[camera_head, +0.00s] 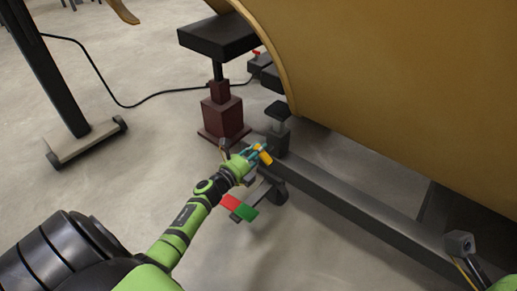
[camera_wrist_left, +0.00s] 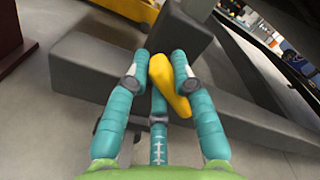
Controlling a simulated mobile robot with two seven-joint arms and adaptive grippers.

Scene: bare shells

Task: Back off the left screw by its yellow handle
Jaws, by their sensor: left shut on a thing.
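The yellow handle (camera_head: 265,156) is at the end of my left gripper (camera_head: 256,152), beside the dark left screw block on the long dark beam. In the left wrist view the yellow handle (camera_wrist_left: 168,84) lies tilted between the teal fingers of my left gripper (camera_wrist_left: 160,75). The fingers are shut on it. The dark grey block (camera_wrist_left: 180,40) of the left screw stands just beyond the handle. The screw's thread is hidden. At the lower right edge of the head view, green parts of my right arm show, but its gripper is not clearly seen.
A large tan curved shell (camera_head: 400,80) hangs over the dark beam (camera_head: 350,200). A maroon stepped stand (camera_head: 222,115) is behind my left gripper. A red and green plate (camera_head: 238,209) sits low beside my left forearm. A black cable (camera_head: 110,95) crosses the open floor.

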